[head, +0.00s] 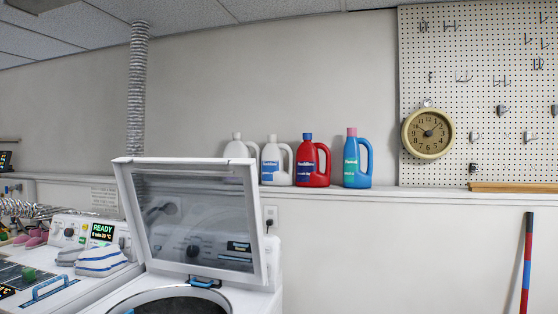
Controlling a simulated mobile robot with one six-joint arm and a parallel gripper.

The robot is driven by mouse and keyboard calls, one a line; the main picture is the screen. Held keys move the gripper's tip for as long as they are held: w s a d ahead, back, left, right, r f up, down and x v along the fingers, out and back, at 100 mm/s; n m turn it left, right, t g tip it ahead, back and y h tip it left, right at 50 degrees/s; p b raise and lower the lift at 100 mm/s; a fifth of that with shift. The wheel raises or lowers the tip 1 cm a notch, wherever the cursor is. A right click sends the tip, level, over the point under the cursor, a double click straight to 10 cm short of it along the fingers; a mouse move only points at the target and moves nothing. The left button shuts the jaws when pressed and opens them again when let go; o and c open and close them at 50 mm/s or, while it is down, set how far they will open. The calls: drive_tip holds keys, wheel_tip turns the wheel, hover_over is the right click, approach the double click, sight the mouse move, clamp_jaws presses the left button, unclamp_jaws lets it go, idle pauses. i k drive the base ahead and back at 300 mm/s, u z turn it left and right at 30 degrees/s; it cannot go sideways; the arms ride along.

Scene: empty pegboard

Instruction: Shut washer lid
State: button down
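The washer lid (190,215) stands raised and tilted back, a white frame around a see-through panel, left of centre in the head view. Below it the washer's round opening (170,302) shows with its dark inside, cut off by the bottom edge of the picture. A blue catch (205,283) sits at the rim under the lid. The washer's control panel shows through the lid's panel. My gripper is not in view.
A second machine (40,285) with a "READY" display (103,231) and folded cloths (100,260) stands at the left. Several detergent bottles, including a red one (313,165), stand on the ledge behind. A striped pole (526,262) leans at the right wall.

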sight(124, 167)
drive_tip(key=i, duration=1)
drive_tip(key=z, duration=0.05)
